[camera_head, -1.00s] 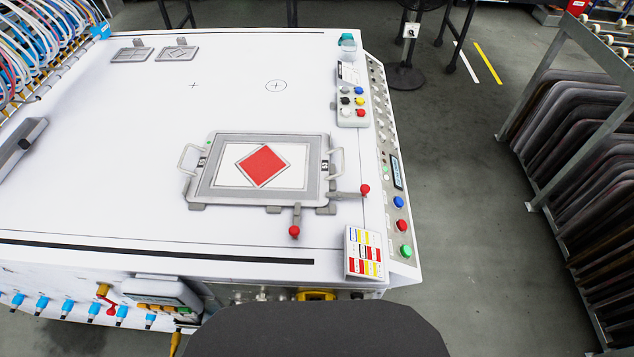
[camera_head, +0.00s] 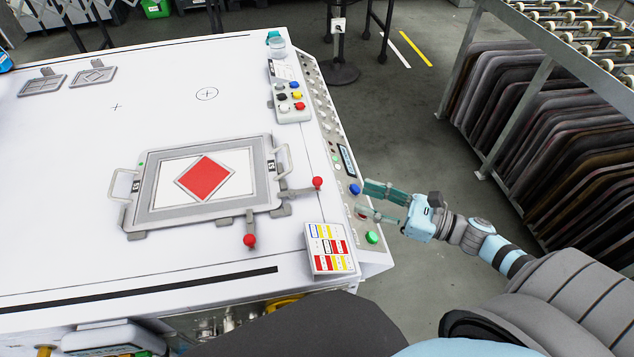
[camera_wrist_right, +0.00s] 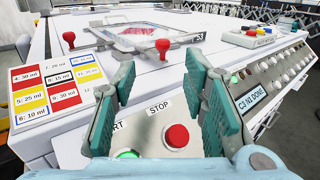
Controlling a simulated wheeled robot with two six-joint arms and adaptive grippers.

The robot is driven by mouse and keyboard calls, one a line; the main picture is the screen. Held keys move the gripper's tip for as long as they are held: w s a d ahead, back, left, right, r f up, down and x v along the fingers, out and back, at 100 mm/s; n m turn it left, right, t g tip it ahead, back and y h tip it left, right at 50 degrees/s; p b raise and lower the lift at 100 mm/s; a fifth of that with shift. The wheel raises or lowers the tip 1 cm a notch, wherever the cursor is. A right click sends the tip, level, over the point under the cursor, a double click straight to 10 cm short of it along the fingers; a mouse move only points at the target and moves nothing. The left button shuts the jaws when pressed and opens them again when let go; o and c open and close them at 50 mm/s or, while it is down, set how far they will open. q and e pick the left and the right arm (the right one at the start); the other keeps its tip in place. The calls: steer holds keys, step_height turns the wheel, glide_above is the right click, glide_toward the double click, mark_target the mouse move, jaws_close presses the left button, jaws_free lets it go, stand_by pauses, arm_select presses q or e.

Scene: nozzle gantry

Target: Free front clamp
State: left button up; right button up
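The front clamp (camera_head: 250,229) is a grey lever with a red ball knob at the front edge of the grey frame (camera_head: 145,190). Its knob also shows in the right wrist view (camera_wrist_right: 69,38), at upper left. A second clamp (camera_head: 300,189) with a red knob sits at the frame's right side; its knob is also in the right wrist view (camera_wrist_right: 163,46). The frame surrounds a white sheet with a red diamond (camera_head: 204,178). My right gripper (camera_head: 364,200) is open and empty, over the control panel, to the right of both clamps and apart from them. My left gripper is not in view.
The sloped panel carries blue, red (camera_wrist_right: 176,136) and green (camera_head: 372,237) buttons close to my right gripper. A colour label block (camera_head: 330,249) lies between the gripper and the front clamp. A button box (camera_head: 292,105) stands further back. The table's middle is clear.

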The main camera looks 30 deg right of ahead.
mark_target(317, 179)
steer(key=p+x, duration=0.1)
steer(key=x, duration=1.2)
steer(key=shift+d, duration=0.15)
steer(key=shift+d, duration=0.1)
jaws_close()
